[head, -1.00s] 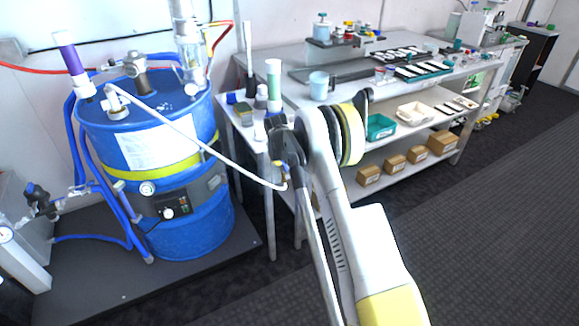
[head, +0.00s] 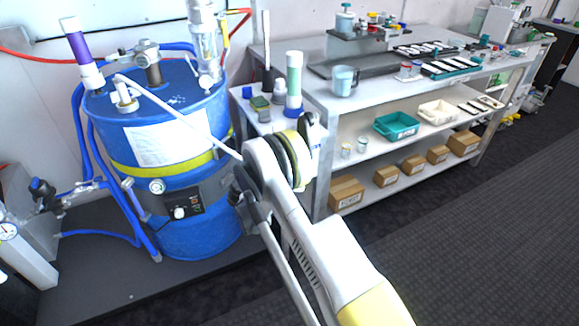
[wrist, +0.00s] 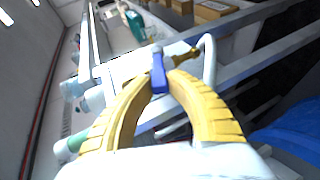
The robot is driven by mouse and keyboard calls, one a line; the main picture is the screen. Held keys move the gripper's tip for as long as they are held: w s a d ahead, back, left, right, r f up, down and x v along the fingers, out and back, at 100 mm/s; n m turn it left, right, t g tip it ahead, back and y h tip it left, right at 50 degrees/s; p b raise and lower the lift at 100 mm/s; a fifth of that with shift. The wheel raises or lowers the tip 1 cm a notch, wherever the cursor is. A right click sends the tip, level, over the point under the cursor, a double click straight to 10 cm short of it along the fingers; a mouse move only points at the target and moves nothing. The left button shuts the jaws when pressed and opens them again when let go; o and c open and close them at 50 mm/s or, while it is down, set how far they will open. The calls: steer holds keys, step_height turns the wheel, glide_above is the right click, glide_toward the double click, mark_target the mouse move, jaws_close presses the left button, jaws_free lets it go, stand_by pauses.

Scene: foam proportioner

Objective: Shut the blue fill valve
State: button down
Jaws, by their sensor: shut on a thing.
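The blue fill valve shows in the wrist view as a blue handle (wrist: 158,72) with a brass body (wrist: 184,58) to its right. My gripper (wrist: 159,84) has its yellow fingers closed on the blue handle from both sides. A white hose (wrist: 209,62) curves down beside the brass body. In the head view the white hose (head: 178,117) runs from the top of the blue drum (head: 192,236) to behind my arm. My fingers and the valve are hidden there behind my wrist. I cannot tell the handle's exact angle to the body.
A small side table (head: 245,112) with bottles stands right of the drum. A long metal bench (head: 385,85) holds a clear jug (head: 344,80) and trays, with boxes on its lower shelf. A control box (head: 184,204) sits on the drum's front. The floor at right is clear.

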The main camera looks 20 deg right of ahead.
steer(key=shift+a+f+n+t+h, duration=0.2)
steer(key=shift+f+n+t+h, duration=0.2)
steer(key=shift+f+h, duration=0.6)
steer(key=shift+r, duration=0.1)
steer(key=shift+h, duration=0.3)
steer(key=c, duration=1.3)
jaws_free()
steer(key=shift+d, duration=0.1)
steer(key=v, duration=1.2)
steer(key=shift+s+r, duration=0.1)
